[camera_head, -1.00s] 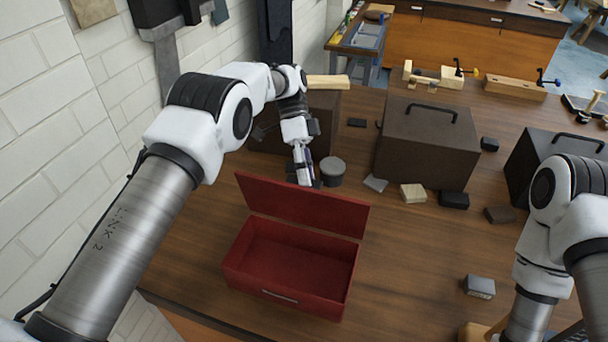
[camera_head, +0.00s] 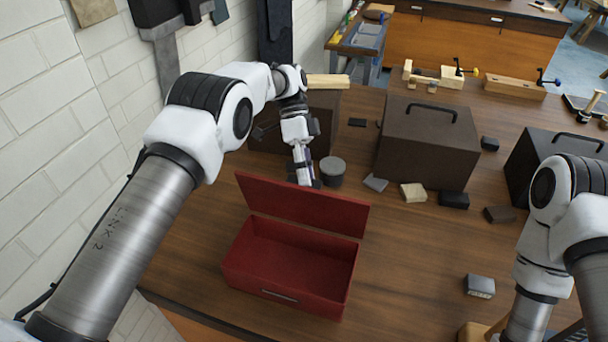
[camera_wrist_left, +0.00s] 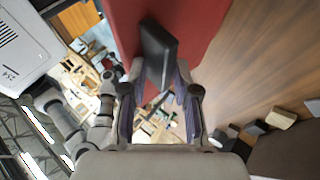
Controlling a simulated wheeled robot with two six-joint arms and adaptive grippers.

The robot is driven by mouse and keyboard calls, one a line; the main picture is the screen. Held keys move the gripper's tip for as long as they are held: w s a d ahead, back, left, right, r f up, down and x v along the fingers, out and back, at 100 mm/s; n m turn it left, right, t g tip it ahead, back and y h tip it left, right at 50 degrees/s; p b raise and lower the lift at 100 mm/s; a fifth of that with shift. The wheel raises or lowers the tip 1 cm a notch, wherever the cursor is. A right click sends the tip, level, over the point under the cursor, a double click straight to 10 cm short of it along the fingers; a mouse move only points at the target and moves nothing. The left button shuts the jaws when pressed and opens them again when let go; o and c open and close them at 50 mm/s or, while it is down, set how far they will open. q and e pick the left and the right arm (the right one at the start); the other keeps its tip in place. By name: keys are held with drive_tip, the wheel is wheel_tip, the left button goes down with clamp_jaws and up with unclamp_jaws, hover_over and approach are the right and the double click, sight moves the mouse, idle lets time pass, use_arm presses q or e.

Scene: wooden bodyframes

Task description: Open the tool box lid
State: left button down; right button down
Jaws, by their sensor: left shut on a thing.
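The red tool box (camera_head: 288,262) stands on the table with its front handle facing me and its inside empty. Its lid (camera_head: 300,205) stands up, tilted back from the rear edge, so the box is open. The lid's red surface also shows in the left wrist view (camera_wrist_left: 205,22). My left gripper (camera_head: 308,181) is behind the lid, its fingertips partly hidden by it. In the left wrist view my left gripper (camera_wrist_left: 160,74) is shut on the dark handle (camera_wrist_left: 158,48) on the lid. My right arm is at the right; its gripper is out of view.
A grey round tin (camera_head: 332,171) stands close to my left gripper. Dark boxes with handles (camera_head: 428,145) stand behind and to the right. Several small blocks (camera_head: 413,193) lie on the table. The white brick wall (camera_head: 50,150) is at the left. The table right of the tool box is mostly clear.

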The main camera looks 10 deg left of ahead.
use_arm(q)
drive_tip(key=shift+s+f, duration=0.1)
drive_tip(key=shift+f, duration=0.75)
use_arm(e)
drive_tip(key=shift+f, duration=0.2)
use_arm(q)
drive_tip(key=c, duration=1.2)
unclamp_jaws()
drive_tip(key=shift+o, duration=0.7)
drive_tip(key=shift+w+d+f, duration=0.2)
drive_tip(key=shift+w+f, duration=0.05)
drive_tip(key=shift+w, duration=0.5)
drive_tip(key=shift+s+a+r, duration=0.1)
drive_tip(key=shift+s+r, duration=0.15)
drive_tip(key=shift+s, duration=0.05)
drive_tip(key=shift+c, duration=0.5)
use_arm(e)
drive_tip(key=shift+w, duration=0.3)
use_arm(q)
drive_tip(key=shift+w, duration=0.1)
use_arm(e)
drive_tip(key=shift+w, duration=0.1)
